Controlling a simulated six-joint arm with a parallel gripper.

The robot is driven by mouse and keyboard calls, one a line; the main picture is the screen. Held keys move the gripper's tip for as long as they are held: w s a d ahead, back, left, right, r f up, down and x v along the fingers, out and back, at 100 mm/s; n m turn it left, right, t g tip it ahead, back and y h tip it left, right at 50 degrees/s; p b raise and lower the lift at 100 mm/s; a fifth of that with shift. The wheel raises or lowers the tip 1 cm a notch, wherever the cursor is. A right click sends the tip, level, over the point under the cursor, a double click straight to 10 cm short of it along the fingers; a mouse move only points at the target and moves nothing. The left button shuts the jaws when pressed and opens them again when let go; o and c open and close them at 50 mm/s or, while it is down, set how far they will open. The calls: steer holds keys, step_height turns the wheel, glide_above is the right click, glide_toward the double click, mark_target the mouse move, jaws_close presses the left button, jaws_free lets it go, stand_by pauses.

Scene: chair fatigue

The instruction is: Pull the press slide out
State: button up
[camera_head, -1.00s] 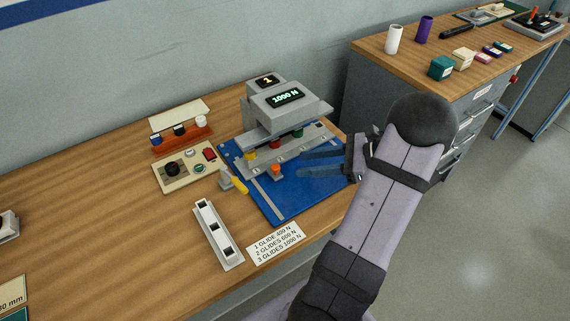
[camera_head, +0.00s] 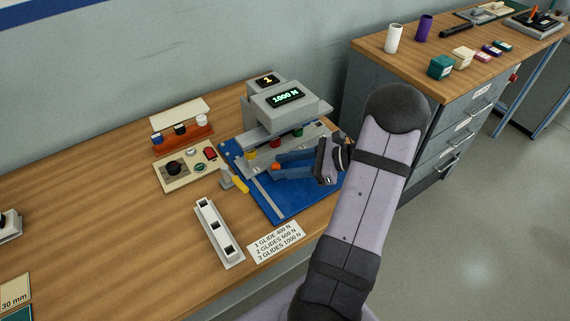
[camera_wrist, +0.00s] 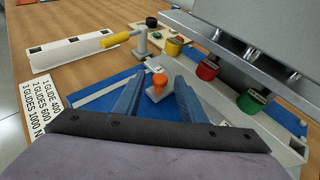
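The press (camera_head: 287,102) stands on a blue base and its display reads 1000 N. In the wrist view the open fingers (camera_wrist: 160,77) are on either side of the knob, with visible gaps.
A yellow-handled lever (camera_head: 238,183) stands just left of the base. A control box (camera_head: 185,168) with a dial and buttons is farther left. A white slotted bar (camera_head: 218,233) and a label card (camera_head: 276,243) lie in front. The left tabletop is mostly clear.

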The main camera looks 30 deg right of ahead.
jaws_close()
steer(key=s+p, duration=0.3)
steer(key=s, duration=1)
steer(key=shift+s+d, duration=0.1)
steer(key=shift+s, duration=0.5)
steer(key=shift+f, duration=0.1)
jaws_free()
steer(key=shift+s, duration=0.25)
